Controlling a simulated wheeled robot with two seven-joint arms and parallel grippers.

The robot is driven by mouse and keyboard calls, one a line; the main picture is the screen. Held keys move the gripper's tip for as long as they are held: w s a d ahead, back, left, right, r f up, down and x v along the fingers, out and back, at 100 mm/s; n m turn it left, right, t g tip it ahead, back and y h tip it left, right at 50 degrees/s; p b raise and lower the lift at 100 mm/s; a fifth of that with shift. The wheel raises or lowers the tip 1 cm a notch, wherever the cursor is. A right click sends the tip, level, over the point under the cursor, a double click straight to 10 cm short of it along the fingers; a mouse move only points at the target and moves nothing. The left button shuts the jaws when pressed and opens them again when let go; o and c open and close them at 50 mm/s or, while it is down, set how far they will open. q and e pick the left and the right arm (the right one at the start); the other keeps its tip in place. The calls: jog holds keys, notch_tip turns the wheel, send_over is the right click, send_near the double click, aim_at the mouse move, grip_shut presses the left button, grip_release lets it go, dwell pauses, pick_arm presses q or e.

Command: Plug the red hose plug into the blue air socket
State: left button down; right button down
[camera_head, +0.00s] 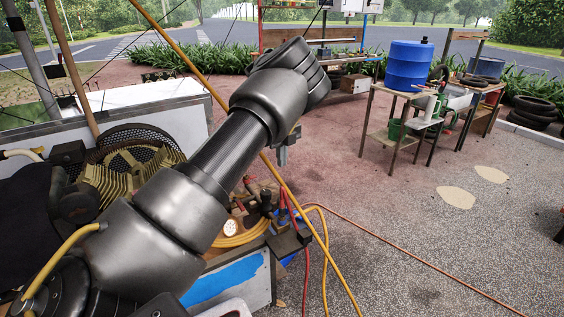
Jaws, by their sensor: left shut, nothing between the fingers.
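My left arm reaches in from the lower left. Its gripper (283,157) points downward, shut and empty, above the compressor cart's fittings. Below it is a cluster of small fittings with red parts (283,198) and a red hose (299,220) running down. I cannot tell which red part is the hose plug. A patch of blue shows low behind the fittings, but I cannot make out the blue air socket for certain. My arm hides part of the cart. My right gripper is not in view.
The cart carries a compressor with a black mesh guard (135,140) and a round gauge (230,228). A yellow pole-like line crosses the view beside the gripper. An orange hose (420,262) lies on the ground. A blue drum (409,65) stands on a far table. Open paving is at right.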

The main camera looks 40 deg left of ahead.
pick_arm(q)
jog(key=m+p, duration=0.3)
jog(key=m, duration=0.6)
send_over(282, 200)
notch_tip(282, 200, down, 7)
jog(key=shift+w+a+f, duration=0.1)
jog(key=shift+b, duration=0.3)
jog(key=shift+f, duration=0.15)
notch_tip(282, 200, down, 6)
jog(key=b, duration=0.4)
jog(key=shift+b, duration=0.3)
jog(key=shift+f, duration=0.25)
